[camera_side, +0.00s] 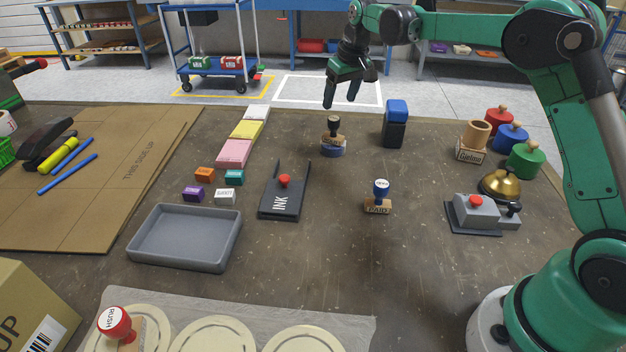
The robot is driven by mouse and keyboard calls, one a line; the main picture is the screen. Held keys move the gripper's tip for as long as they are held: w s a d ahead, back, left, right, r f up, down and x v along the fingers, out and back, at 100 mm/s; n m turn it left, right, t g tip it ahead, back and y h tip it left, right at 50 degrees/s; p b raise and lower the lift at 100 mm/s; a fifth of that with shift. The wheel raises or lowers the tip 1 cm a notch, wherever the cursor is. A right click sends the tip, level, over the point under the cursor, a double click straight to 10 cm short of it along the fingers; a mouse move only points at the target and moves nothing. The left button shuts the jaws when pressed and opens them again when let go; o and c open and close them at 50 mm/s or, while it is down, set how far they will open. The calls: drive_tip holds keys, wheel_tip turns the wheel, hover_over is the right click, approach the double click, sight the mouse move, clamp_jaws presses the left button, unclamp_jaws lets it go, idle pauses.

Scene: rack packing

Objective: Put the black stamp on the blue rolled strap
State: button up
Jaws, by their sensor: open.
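The black stamp (333,128), with a dark knob handle and a wooden base, stands upright at the back middle of the table. Its base appears to rest on top of the blue rolled strap (334,151), which shows as a low round blue shape beneath it. My gripper (340,101) hangs a little above the stamp, fingers pointing down and apart, with nothing between them. A visible gap separates the fingertips from the stamp's handle.
A grey tray (185,263) is at left, a brass bell (501,187) at right. Bare table lies around the strap.

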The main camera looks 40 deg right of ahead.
drive_tip(key=s+a+r+t, duration=0.2)
drive_tip(key=s+a+r, duration=0.4)
drive_tip(key=s+r, duration=0.3)
drive_tip(key=s+a+f+t, duration=0.1)
drive_tip(key=s+a+f, duration=0.1)
drive_tip(key=s, duration=0.4)
drive_tip(key=s+a+f+t, duration=0.1)
drive_tip(key=s+a+f, duration=0.1)
drive_tip(key=s+f, duration=0.3)
drive_tip(key=shift+s+f+n, duration=0.15)
drive_tip(key=shift+s+n, duration=0.15)
drive_tip(key=shift+s, duration=0.55)
